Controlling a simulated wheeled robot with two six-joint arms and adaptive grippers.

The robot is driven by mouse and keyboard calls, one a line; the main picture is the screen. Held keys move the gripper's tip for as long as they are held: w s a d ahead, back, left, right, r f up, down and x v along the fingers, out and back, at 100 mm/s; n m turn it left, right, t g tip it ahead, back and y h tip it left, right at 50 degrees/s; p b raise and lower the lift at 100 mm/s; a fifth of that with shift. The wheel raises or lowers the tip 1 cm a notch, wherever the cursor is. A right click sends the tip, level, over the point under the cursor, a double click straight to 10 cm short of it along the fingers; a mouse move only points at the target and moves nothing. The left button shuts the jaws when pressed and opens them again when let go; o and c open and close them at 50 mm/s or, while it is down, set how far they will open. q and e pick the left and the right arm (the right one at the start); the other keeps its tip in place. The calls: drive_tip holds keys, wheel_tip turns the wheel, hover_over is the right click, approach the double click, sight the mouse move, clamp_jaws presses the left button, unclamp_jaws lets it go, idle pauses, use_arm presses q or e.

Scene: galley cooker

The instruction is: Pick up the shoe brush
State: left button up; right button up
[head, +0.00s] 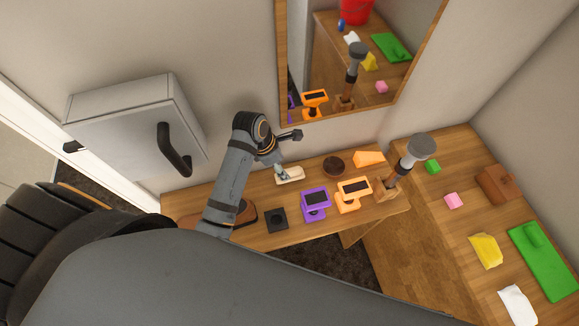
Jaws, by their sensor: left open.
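My left gripper (286,155) is open over the back of the narrow wooden shelf. One finger points down close to a small pale cream block (291,176), which may be the shoe brush; I cannot tell whether they touch. The block lies flat on the shelf, and the finger partly covers it. A brown, shoe-like thing (246,214) with a dark upper part lies to the left, partly hidden by my left arm. I cannot tell for certain which thing is the brush. My right gripper is not in view.
A mirror (345,60) and grey cabinet (120,115) are behind.

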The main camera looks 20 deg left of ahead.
sight(287, 170)
use_arm(q)
drive_tip(key=x, duration=0.3)
drive_tip(key=shift+s+d+f+p, duration=0.3)
drive_tip(key=shift+d, duration=0.1)
drive_tip(key=shift+w+f+p, duration=0.3)
drive_tip(key=shift+w+f, duration=0.3)
drive_tip(key=shift+f, duration=0.1)
drive_tip(key=x, duration=0.1)
drive_tip(key=p+x, duration=0.1)
drive_tip(key=x, duration=0.1)
drive_tip(key=shift+w+d+f, duration=0.15)
drive_tip(key=shift+d, duration=0.35)
drive_tip(key=shift+w+f, duration=0.1)
drive_tip(key=shift+f, duration=0.35)
drive_tip(key=c, duration=1.3)
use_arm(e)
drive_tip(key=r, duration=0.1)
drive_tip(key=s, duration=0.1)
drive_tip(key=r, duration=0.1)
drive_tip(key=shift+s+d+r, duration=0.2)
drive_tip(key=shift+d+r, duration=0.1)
